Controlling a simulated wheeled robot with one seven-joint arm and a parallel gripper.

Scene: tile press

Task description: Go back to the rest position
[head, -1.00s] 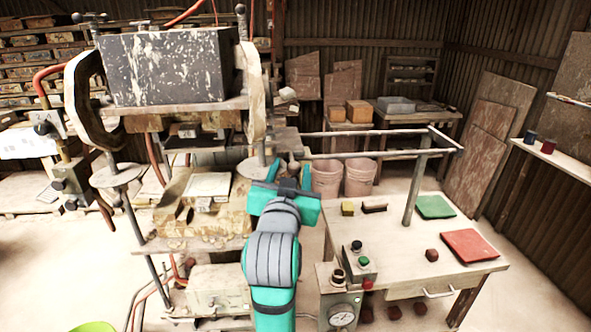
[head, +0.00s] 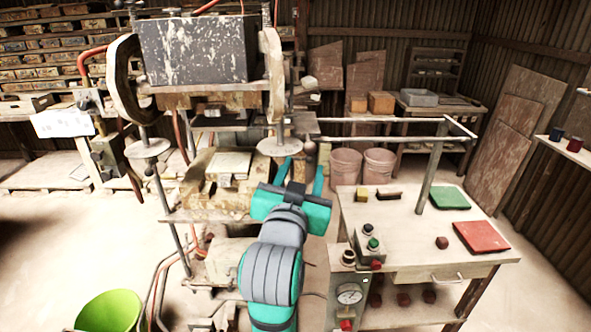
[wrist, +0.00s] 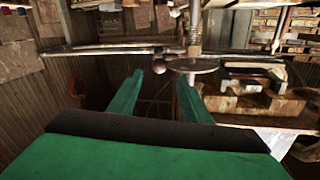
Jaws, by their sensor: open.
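My gripper (head: 301,170) is teal with a dark body. It is raised in front of the press, between the press and the work table. Its two fingers are apart and nothing is between them. In the wrist view the open fingers (wrist: 164,88) point toward the press's round plate and the wall behind. The tile press (head: 200,50) stands left of centre, with a heavy speckled dark block on top and a worn lower bed (head: 228,168) under it.
The work table (head: 400,230) at the right bears a green pad (head: 448,198), a red pad (head: 481,237), a small dark red lump (head: 442,243) and a button box (head: 369,244). A lime green bucket (head: 110,312) stands on the floor at lower left. Two buckets (head: 362,166) stand behind the table.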

